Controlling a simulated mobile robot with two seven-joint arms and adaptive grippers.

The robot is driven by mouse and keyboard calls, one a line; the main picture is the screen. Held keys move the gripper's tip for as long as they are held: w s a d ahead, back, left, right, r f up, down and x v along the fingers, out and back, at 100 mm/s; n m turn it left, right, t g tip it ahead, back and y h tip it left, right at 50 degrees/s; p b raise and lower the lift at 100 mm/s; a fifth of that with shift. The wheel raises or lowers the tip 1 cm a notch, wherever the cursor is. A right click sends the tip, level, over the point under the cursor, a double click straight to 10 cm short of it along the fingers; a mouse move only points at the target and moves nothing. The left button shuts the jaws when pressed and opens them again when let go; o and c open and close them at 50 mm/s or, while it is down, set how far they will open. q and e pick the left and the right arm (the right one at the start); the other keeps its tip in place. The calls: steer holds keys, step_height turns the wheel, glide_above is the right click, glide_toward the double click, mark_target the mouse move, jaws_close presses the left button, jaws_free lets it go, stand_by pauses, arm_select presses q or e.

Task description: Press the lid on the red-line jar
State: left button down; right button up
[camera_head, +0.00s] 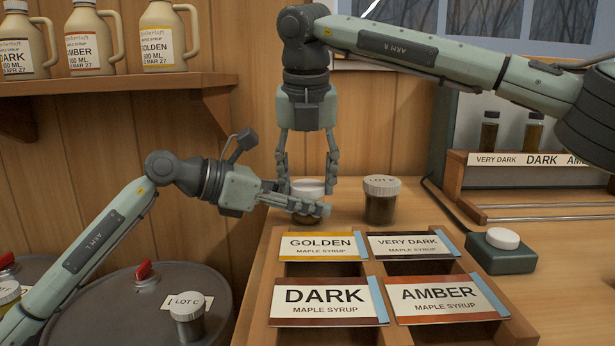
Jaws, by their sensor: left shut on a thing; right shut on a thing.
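A jar (306,219) with a white lid (308,187) on top stands on the wooden bench behind the GOLDEN card. My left gripper (304,206) reaches in from the left and is shut on the jar's side. My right gripper (307,181) points straight down and is shut on the lid, one finger on each side. The lid looks level and at the jar's mouth; the seam is hidden, so I cannot tell whether it is fully seated. The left fingers cover most of the jar, and no red line shows on it.
In front is a divided crate (400,334) with four syrup cards. A dark box with a white knob (503,238) sits at the right. A drum (100,310) stands left; a bottle shelf (120,83) is above it.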

arm_select(q)
steer(key=shift+r, duration=0.1)
arm_select(e)
steer(key=shift+s+f, duration=0.1)
steer(key=shift+f, duration=0.25)
steer(key=shift+c, duration=0.4)
steer(key=o, duration=1.1)
steer(key=shift+r, duration=0.15)
steer(key=v, duration=1.2)
arm_select(q)
steer(key=c, duration=0.6)
jaws_free()
steer(key=shift+c, duration=0.2)
steer(key=shift+a, duration=0.1)
